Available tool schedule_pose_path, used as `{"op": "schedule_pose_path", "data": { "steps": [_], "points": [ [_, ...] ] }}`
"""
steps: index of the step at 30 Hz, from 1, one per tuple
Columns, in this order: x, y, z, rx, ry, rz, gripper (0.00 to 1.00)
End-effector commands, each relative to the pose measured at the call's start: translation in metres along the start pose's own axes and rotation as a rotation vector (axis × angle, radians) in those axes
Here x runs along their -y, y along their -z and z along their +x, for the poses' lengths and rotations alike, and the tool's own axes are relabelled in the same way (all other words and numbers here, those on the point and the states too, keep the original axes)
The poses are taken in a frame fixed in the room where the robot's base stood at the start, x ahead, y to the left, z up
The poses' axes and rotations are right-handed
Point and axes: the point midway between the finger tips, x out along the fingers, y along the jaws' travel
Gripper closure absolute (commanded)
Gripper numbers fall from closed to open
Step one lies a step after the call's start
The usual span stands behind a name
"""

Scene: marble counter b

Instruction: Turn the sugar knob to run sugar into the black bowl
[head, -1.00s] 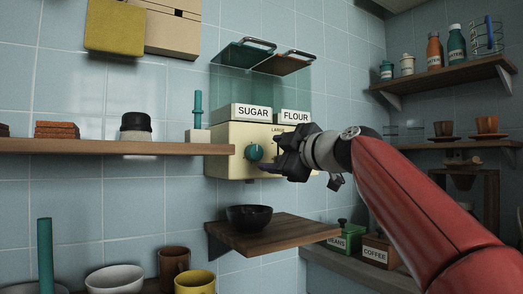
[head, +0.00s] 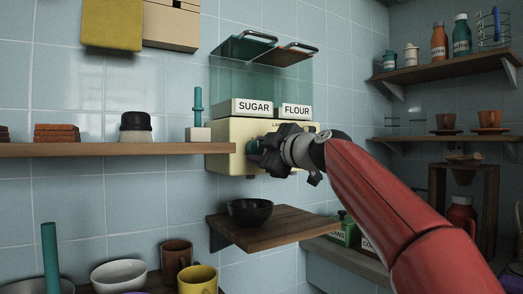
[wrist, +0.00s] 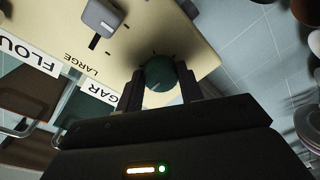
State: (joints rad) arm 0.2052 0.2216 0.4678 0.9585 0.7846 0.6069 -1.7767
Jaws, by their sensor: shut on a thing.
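The cream dispenser (head: 228,160) hangs on the tiled wall, with labels SUGAR (head: 254,107) and FLOUR (head: 297,111) on its clear bins. The round teal sugar knob is on its front face, mostly hidden by my gripper (head: 257,148) in the head view. In the wrist view the knob (wrist: 161,73) sits between the two dark fingers of my gripper (wrist: 160,90), which are shut on it. The black bowl (head: 250,211) stands upright on a small wooden shelf (head: 285,228) below the dispenser. I cannot see inside the bowl well.
A long wooden shelf (head: 100,150) at left holds a black-topped jar (head: 136,127) and a teal-handled item (head: 198,115). White (head: 119,276) and yellow (head: 197,280) vessels stand lower left. A grey lever (wrist: 103,17) is beside the knob in the wrist view.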

Motion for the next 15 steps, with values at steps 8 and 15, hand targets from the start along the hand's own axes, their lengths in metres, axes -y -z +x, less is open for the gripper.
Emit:
{"op": "schedule_pose_path", "data": {
  "steps": [8,15],
  "points": [
    [0.0012,-0.0003,0.0001,-0.001,0.001,0.019,0.86],
    [0.0026,-0.0012,0.0000,-0.005,-0.006,0.125,0.86]
  ]
}}
